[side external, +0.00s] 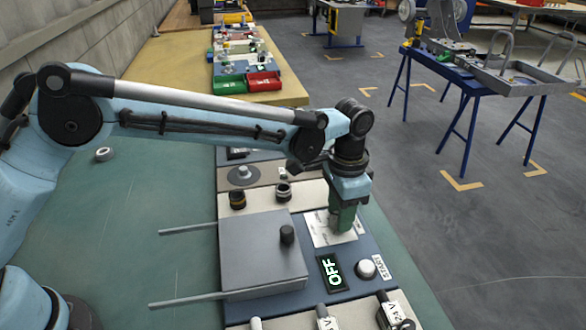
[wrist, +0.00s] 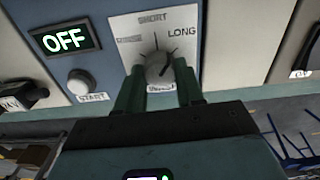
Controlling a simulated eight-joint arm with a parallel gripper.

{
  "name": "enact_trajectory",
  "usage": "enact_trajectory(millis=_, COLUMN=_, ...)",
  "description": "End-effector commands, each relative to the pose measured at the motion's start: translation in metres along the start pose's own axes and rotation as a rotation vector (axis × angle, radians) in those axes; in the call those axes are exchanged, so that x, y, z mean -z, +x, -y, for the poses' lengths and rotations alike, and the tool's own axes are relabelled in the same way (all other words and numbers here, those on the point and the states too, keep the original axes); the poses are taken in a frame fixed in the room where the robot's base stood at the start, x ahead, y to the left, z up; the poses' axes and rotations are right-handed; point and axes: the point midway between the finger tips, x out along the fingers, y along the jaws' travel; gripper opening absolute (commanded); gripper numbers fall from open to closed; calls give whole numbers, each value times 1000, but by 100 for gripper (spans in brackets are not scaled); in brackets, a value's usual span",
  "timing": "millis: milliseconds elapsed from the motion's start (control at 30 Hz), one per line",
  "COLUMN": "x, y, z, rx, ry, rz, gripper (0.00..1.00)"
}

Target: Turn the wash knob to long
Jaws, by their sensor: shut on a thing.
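The wash knob (wrist: 157,66) is a grey round knob on a white dial plate (wrist: 125,24) in the wrist view. The plate carries the words SHORT at the top and LONG at the upper right. A label on the left is faint and one below the knob is partly covered. My gripper (wrist: 159,72) is shut on the knob, one finger on each side. A mark on the knob seems to point to the upper right, but its exact setting is hard to tell. In the side view my gripper (side external: 344,218) reaches down over the plate (side external: 322,230) and hides the knob.
An OFF display (side external: 332,272) and a round START button (side external: 366,268) are on the same blue panel, near the knob. A grey box (side external: 262,250) with a black knob and two rods stands to the left of my gripper. Switches line the front.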

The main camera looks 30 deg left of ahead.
Motion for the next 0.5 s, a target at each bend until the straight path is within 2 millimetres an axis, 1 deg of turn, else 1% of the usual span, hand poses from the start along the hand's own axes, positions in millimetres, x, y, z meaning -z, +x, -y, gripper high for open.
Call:
enact_trajectory(millis=200, x=-1, y=-1, z=0, rx=-1, ry=133, rz=3, gripper=7)
enact_trajectory(millis=500, x=-1, y=-1, z=0, rx=-1, ry=223, rz=3, gripper=7)
